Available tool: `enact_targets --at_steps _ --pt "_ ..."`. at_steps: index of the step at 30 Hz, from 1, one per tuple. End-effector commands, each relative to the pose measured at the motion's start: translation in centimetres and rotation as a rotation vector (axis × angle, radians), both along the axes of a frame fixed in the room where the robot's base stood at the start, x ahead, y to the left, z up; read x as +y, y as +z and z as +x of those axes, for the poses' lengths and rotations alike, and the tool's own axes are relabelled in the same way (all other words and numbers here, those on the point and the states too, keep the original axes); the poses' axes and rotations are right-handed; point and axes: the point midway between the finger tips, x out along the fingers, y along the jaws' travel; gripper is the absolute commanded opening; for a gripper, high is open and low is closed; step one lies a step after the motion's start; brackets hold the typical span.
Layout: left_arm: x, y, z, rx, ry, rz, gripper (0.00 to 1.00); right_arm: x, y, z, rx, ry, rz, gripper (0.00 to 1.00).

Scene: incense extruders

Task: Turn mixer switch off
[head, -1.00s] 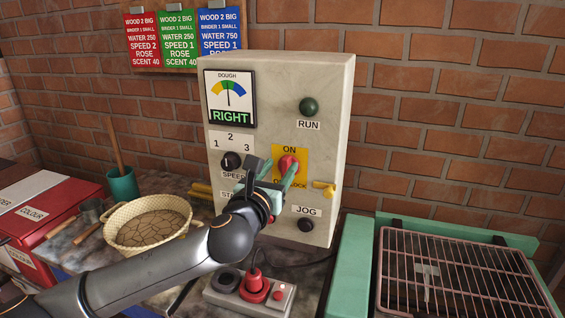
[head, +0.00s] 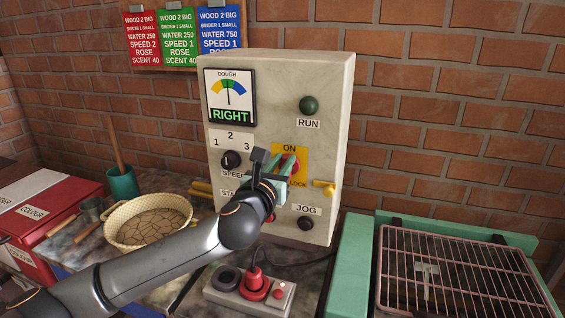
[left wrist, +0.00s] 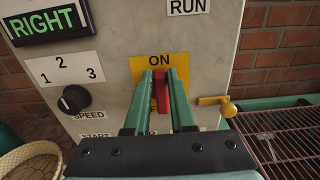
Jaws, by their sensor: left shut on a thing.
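The mixer switch is a red handle (head: 294,164) on a yellow plate (head: 303,151) marked ON, on the pale control box (head: 281,77). In the left wrist view the red handle (left wrist: 161,92) stands upright below the word ON. My left gripper (head: 287,167) has its green fingers shut on it, one on each side. The fingers hide the lower part of the plate; only "LOCK" shows there in the head view. My right gripper is not in view.
A brass-coloured lever (head: 324,187) sticks out just right of the plate. A speed knob (head: 230,160) is to the left, a green RUN button (head: 309,105) above, and a JOG button (head: 305,223) below. A wire rack (head: 450,270) lies at the right.

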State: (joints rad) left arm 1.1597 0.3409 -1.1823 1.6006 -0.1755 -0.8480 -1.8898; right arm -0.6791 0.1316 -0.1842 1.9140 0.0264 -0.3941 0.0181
Motion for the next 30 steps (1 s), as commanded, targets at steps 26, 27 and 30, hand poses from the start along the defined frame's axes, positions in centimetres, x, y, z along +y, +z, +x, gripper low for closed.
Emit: enact_targets --at_steps 26,27,30 --pt "0.3 0.0 0.1 0.044 -0.001 -0.128 0.00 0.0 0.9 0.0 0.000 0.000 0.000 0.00" --pt "0.4 0.1 0.1 0.053 -0.001 -0.156 0.00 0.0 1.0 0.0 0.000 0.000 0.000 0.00" --pt "0.6 0.0 0.2 0.079 -0.001 -0.235 0.00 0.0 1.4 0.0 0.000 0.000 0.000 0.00"
